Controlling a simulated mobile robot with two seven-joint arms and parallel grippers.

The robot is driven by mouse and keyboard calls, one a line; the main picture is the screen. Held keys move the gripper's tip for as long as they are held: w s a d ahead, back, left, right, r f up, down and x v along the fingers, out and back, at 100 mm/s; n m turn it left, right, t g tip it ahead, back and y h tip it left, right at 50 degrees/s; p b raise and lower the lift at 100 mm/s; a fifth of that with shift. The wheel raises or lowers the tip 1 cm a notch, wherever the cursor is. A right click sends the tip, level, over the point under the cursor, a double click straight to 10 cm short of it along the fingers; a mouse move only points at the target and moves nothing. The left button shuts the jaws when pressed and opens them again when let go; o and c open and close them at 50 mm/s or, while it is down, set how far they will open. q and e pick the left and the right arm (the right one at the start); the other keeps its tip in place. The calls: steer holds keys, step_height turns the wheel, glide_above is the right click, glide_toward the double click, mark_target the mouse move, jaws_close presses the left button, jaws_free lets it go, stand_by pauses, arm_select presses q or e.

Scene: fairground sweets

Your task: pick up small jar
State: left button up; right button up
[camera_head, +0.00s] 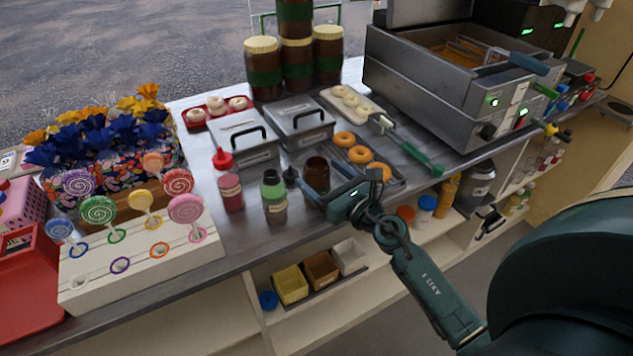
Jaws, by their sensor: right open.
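My right gripper (318,192) reaches in from the lower right and is open at the front edge of the counter. A small dark brown jar (317,172) stands right at its fingers, partly hidden by them. I cannot tell whether the fingers are around the jar or just in front of it. A red-topped squeeze bottle (229,186) stands further left. My left gripper is not in view.
Behind are lidded metal bins (247,138), a tray of doughnuts (357,150) and large brown jars with cream lids (263,68). A fryer (455,85) stands at the right back, a white lollipop stand (140,262) at the left. Shelves under the counter hold small boxes (290,283).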

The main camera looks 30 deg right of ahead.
steer(key=w, duration=0.4)
steer(key=shift+w+a+f, duration=0.3)
steer(key=shift+a+f, duration=0.05)
steer(key=shift+a, duration=0.05)
steer(key=shift+r, duration=0.1)
steer(key=c, duration=1.3)
